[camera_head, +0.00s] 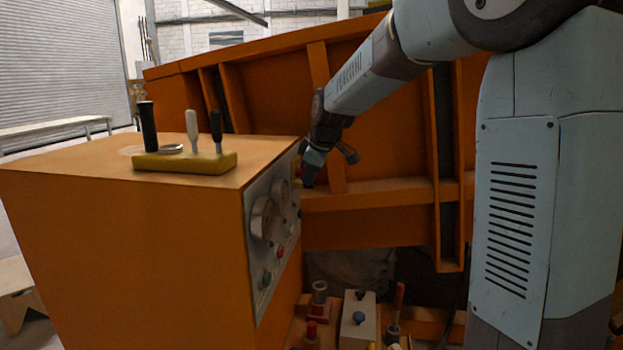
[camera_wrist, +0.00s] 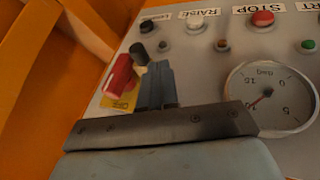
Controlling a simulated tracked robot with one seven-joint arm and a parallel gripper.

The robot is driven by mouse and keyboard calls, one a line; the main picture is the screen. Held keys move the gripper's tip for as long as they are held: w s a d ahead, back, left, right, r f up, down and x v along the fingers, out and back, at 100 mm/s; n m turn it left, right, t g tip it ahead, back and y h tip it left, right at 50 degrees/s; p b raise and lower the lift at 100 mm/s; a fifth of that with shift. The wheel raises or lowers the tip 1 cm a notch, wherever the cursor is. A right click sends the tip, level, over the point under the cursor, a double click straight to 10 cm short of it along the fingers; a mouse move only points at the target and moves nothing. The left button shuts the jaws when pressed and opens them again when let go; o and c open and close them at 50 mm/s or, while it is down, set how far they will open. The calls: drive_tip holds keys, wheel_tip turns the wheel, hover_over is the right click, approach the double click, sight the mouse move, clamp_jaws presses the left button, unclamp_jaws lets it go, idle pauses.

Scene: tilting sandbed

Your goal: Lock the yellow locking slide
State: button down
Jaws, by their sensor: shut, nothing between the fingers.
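A yellow block (camera_head: 185,162) lies on top of the orange cabinet, with a black lever, a white-grey lever, another black lever and a metal ring on it. I cannot tell whether this block is the locking slide. My gripper (camera_head: 308,178) is to the right of it and lower, at the cabinet's panel side. In the wrist view my gripper (camera_wrist: 156,88) is shut and empty, pointing at the control panel (camera_wrist: 205,75). Its fingertips are close beside a red knob (camera_wrist: 118,75) on a yellow plate (camera_wrist: 122,101); contact cannot be told.
The panel carries a pressure gauge (camera_wrist: 270,97), a red stop button (camera_wrist: 262,19) and other buttons. The orange sandbed frame (camera_head: 380,195) stands behind my arm. Below are a white box (camera_head: 357,320) and red-topped valves (camera_head: 398,297). The cabinet top (camera_head: 90,165) is clear left of the block.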

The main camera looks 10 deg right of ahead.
drive_tip(key=v, duration=1)
drive_tip(key=shift+s+a+r, duration=0.15)
drive_tip(key=shift+s, duration=0.25)
drive_tip(key=s+d+f+m, duration=0.3)
drive_tip(key=s+d+m, duration=0.1)
drive_tip(key=s, duration=0.6)
drive_tip(key=s+d+f+m+h, duration=0.1)
drive_tip(key=s+d+m, duration=0.3)
drive_tip(key=s, duration=0.6)
drive_tip(key=s+d+f+m+h, duration=0.1)
drive_tip(key=s+d+f+m, duration=0.3)
drive_tip(key=s, duration=0.6)
drive_tip(key=shift+f+m, duration=0.3)
drive_tip(key=shift+m, duration=0.5)
